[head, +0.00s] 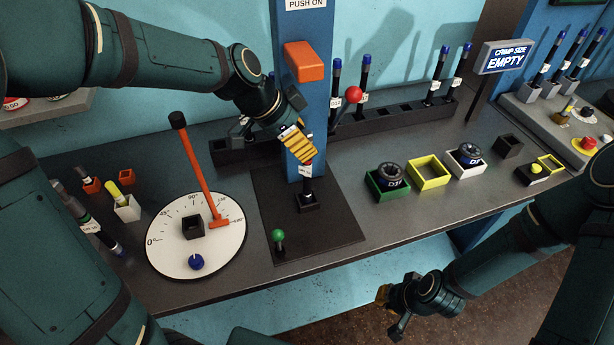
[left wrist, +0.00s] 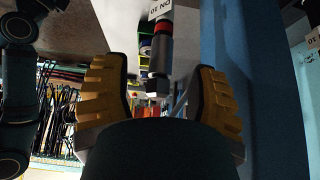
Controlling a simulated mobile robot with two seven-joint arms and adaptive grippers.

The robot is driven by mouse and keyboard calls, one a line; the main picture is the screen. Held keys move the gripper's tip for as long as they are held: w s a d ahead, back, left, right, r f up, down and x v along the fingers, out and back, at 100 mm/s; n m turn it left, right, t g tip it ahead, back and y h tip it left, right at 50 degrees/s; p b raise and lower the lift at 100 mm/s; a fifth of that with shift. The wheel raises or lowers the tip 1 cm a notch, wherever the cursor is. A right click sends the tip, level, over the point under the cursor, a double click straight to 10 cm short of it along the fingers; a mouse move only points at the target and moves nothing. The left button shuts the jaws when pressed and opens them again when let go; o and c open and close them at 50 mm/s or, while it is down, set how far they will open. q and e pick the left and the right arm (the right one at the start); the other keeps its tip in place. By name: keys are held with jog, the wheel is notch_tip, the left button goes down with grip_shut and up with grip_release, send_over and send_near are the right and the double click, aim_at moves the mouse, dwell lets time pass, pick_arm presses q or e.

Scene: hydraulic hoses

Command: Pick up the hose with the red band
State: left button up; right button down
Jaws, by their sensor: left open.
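A hose with a red band (left wrist: 164,28) shows in the left wrist view, with a white tag, a dark sleeve and a pale nut. It lies between the two ribbed yellow fingers of my open left gripper (left wrist: 160,100), with gaps visible. In the head view my left gripper (head: 298,143) is in front of the blue post, at the top of a short dark hose (head: 308,186) standing upright in a black block.
A blue post (head: 307,100) with an orange block (head: 304,62) stands behind. A black rack (head: 400,117) holds several blue-capped hoses. A dial with an orange lever (head: 200,175) is at left, a green knob (head: 278,236) in front. Small coloured boxes (head: 430,172) stand at right.

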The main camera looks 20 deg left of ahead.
aim_at(307, 176)
pick_arm(q)
jog(key=x, duration=0.4)
jog(key=shift+w+r, duration=0.1)
grip_shut()
